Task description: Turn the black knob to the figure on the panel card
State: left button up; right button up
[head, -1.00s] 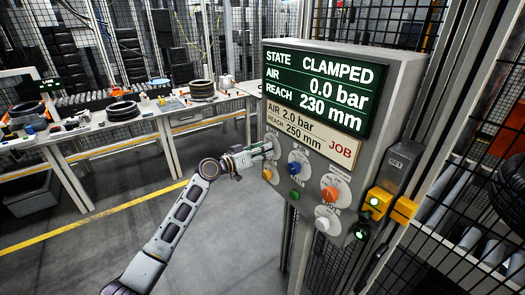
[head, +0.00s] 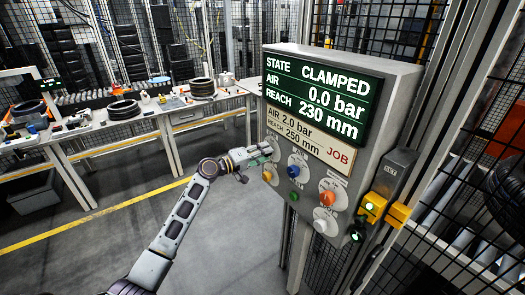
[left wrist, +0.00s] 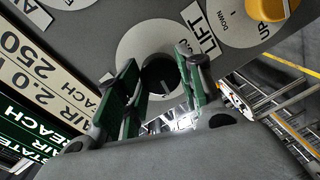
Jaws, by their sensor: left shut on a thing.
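The black knob (left wrist: 158,72) sits on a round pale plate on the panel in the left wrist view. My left gripper (left wrist: 160,66) is shut on the knob, with one green-padded finger on each side of it. In the head view my left gripper (head: 266,151) is at the panel's left edge and hides the knob. The panel card (head: 307,138) reads AIR 2.0 bar, REACH 250 mm, JOB. The display (head: 316,98) above it reads STATE CLAMPED, AIR 0.0 bar, REACH 230 mm. My right gripper is out of view.
Near the gripper are a yellow knob (head: 267,176), a blue knob (head: 293,171), a green button (head: 294,196), an orange knob (head: 327,198) and a white knob (head: 320,225). A yellow-and-grey unit (head: 386,195) stands at right. A workbench (head: 140,118) with tyres is behind.

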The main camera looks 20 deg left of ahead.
pick_arm(q)
jog(key=n+p, duration=0.3)
jog(key=n, duration=0.4)
jog(key=shift+h, duration=0.4)
jog(key=shift+n, duration=0.3)
jog(key=o, duration=1)
jog(key=shift+w+a, duration=0.1)
jog(key=shift+o, duration=0.2)
